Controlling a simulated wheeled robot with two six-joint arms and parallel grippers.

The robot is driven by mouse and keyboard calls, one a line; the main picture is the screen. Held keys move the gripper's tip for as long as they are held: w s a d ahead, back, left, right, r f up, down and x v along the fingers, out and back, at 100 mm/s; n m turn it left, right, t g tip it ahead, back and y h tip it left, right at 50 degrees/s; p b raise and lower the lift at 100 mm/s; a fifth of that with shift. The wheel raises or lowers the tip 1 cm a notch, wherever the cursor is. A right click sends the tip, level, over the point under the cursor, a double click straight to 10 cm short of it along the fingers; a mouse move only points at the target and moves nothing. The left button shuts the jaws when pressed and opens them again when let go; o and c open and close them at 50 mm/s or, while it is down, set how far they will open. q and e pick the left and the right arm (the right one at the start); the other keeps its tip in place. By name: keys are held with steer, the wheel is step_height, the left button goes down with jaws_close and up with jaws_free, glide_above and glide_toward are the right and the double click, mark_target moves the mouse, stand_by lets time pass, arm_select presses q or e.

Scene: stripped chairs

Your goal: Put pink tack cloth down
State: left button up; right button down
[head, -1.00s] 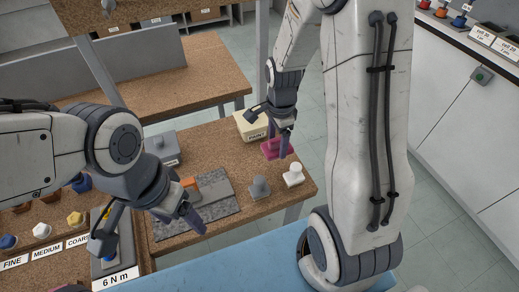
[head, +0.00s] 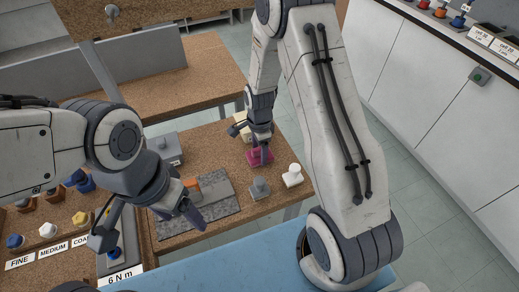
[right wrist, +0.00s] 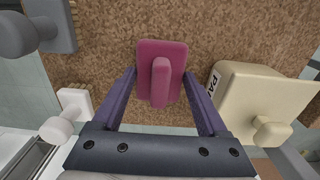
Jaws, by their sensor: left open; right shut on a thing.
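The pink tack cloth (head: 260,157) is a magenta block with an upright grip. It is at the right part of the brown work table (head: 222,142). In the right wrist view the tack cloth (right wrist: 161,72) sits between the two fingers of my right gripper (right wrist: 160,88), which is shut on it. In the head view my right gripper (head: 262,140) comes down on it from above. I cannot tell whether its underside touches the table. My left gripper (head: 190,210) is open and empty over the front of the grey mat (head: 218,206).
A cream paint box (right wrist: 258,100) stands close beside the cloth. A grey knobbed piece (head: 260,187) and a white one (head: 293,174) stand nearer the table's right corner. An orange-and-grey block (head: 188,184) lies by the mat.

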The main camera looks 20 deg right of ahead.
mark_target(259, 148)
steer(key=shift+f, duration=0.2)
jaws_free()
steer(key=shift+r, duration=0.6)
step_height(259, 148, up, 10)
steer(key=r+b, duration=0.1)
steer(key=b, duration=0.1)
steer(key=s+a+r+n, duration=0.5)
steer(key=s+a+n, duration=0.1)
steer(key=a+n, duration=0.2)
steer(key=s+a+r+n, duration=0.1)
steer(key=s+a+n, duration=0.2)
steer(key=s+n, duration=0.5)
steer(key=s+a+r+n+y, duration=0.1)
steer(key=s+a+r+n, duration=0.1)
steer(key=s+n, duration=0.7)
steer(key=shift+s+a, duration=0.4)
steer(key=shift+a, duration=0.15)
